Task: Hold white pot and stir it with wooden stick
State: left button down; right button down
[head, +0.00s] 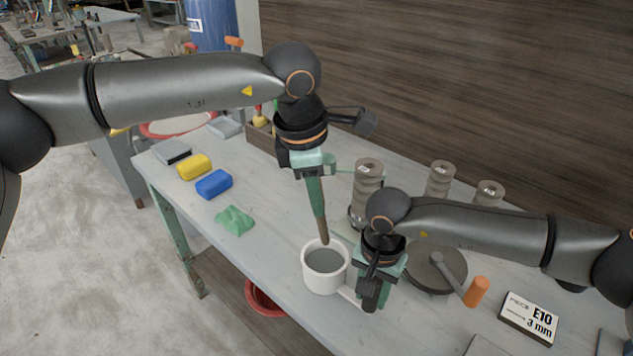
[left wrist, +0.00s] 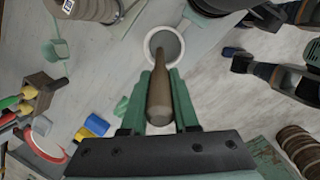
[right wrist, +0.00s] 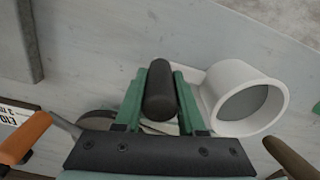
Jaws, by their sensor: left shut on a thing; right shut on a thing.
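The white pot (head: 311,282) stands near the table's front edge, with a smooth grey content inside. My right gripper (head: 372,290) is shut on the pot's dark handle (right wrist: 160,92), to the right of the pot. My left gripper (head: 314,188) is shut on the brown wooden stick (head: 322,229), which points down. It also shows between the fingers in the left wrist view (left wrist: 159,97). The stick's tip is over the pot's opening near its far rim. I cannot tell whether it touches the grey content. The pot also shows in the right wrist view (right wrist: 222,82).
A yellow block (head: 194,167), a blue block (head: 214,184) and a green lump (head: 235,221) lie on the left of the table (head: 270,225). Grey ribbed stacks (head: 368,180) stand behind. A round grey disc (head: 447,262) and a white E10 box (head: 529,318) are at the right.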

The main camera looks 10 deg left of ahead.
pick_arm(q)
notch_tip(320, 180, down, 9)
jog(key=shift+r, duration=0.15)
dwell(0.8)
dwell(0.3)
